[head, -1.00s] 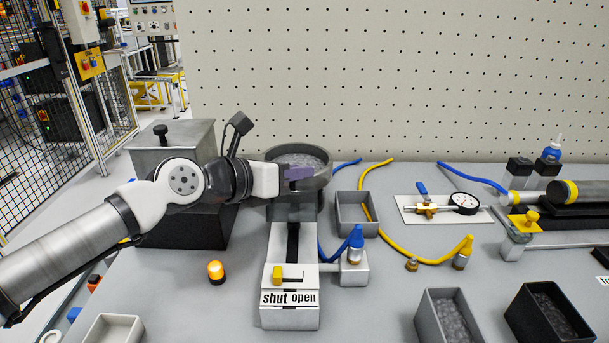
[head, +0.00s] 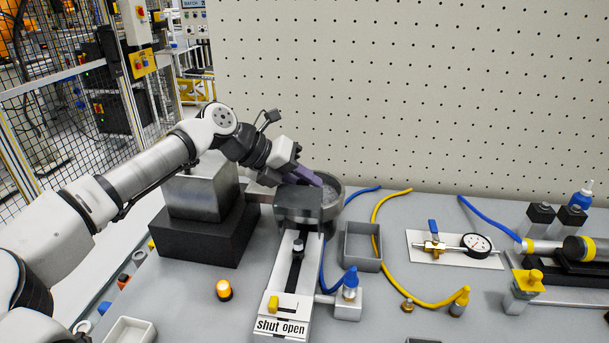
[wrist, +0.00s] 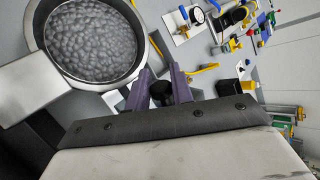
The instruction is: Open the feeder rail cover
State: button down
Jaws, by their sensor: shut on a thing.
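The feeder rail (head: 289,270) runs from the bowl's front toward me, with a dark slot and a black knob (head: 298,247) on top. A grey block (head: 299,203) spans its bowl end. A yellow tab (head: 273,304) stands on the side marked "shut" of the front label (head: 281,328). My gripper (head: 306,177) is above the grey block, by the near rim of the bowl (head: 331,205). In the wrist view its purple fingers (wrist: 162,80) are shut around a small dark thing (wrist: 161,95). Its contact with the rail cover is hidden.
A metal box (head: 200,188) on a black base stands left of the rail, partly behind my arm. An amber lamp (head: 223,290) is front left. A grey tray (head: 361,248), a blue-capped fitting (head: 349,285) and hoses lie to the right. The pegboard (head: 420,90) closes the back.

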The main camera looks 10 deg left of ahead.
jog(key=shift+w+f+n+g+p, duration=0.2)
jog(key=shift+w+n+g+p, duration=0.2)
jog(key=shift+w+g+p, duration=0.3)
jog(key=shift+s+f, duration=0.1)
jog(key=c, duration=1.3)
grip_release()
jog(key=shift+a, duration=0.1)
jog(key=shift+o, duration=0.2)
jog(key=b+v, duration=0.2)
jog(key=v, duration=1.2)
